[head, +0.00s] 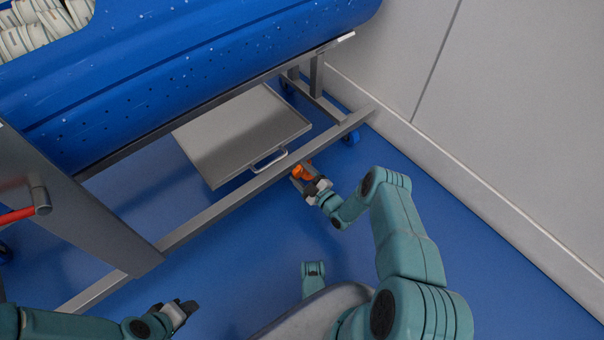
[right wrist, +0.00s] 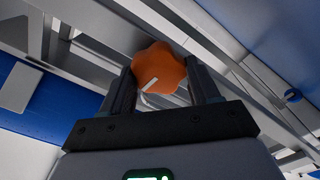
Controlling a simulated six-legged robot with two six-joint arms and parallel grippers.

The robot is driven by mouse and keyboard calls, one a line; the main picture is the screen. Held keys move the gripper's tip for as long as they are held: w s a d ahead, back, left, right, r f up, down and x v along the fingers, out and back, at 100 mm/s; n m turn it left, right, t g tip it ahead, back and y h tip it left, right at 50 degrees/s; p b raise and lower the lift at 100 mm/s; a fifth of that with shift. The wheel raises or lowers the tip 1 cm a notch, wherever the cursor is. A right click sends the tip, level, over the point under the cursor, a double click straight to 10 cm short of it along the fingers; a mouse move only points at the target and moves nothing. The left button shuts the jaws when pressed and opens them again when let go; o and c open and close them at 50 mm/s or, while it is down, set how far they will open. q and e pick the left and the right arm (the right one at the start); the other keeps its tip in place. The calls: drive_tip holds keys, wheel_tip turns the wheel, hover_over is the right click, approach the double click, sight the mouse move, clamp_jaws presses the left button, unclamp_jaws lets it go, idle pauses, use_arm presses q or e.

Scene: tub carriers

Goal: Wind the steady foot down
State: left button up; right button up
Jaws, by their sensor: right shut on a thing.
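An orange lobed knob (head: 303,170) sits at the lower rail of the grey tub carrier frame (head: 215,209). My right gripper (head: 308,182) is shut on this knob. In the right wrist view the orange knob (right wrist: 158,68) is between the two dark fingers of my right gripper (right wrist: 163,86), with a pale pointer mark on its face. The foot itself and any spindle cannot be made out. My left gripper (head: 180,312) is low at the left, away from the carrier; whether its fingers are apart is unclear.
A blue perforated tub (head: 190,75) with white rolled items lies on the carrier. A grey tray with a handle (head: 245,130) is below it. A red-handled lever (head: 18,215) is at left. Blue floor is clear between.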

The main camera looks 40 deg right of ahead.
idle(0.3)
drive_tip(key=shift+s, duration=0.1)
drive_tip(key=o, duration=1.1)
drive_tip(key=shift+c, duration=0.2)
use_arm(q)
drive_tip(key=s+r+g+p, duration=0.1)
drive_tip(key=s+r+p, duration=0.3)
drive_tip(key=r+p, duration=0.1)
drive_tip(key=shift+d+r+g+p, duration=0.3)
drive_tip(key=shift+d+p, duration=0.05)
drive_tip(key=shift+d, duration=0.05)
use_arm(e)
drive_tip(key=s+d, duration=0.1)
drive_tip(key=s, duration=1.5)
use_arm(q)
drive_tip(key=shift+s, duration=0.1)
use_arm(e)
drive_tip(key=shift+s+d, duration=0.1)
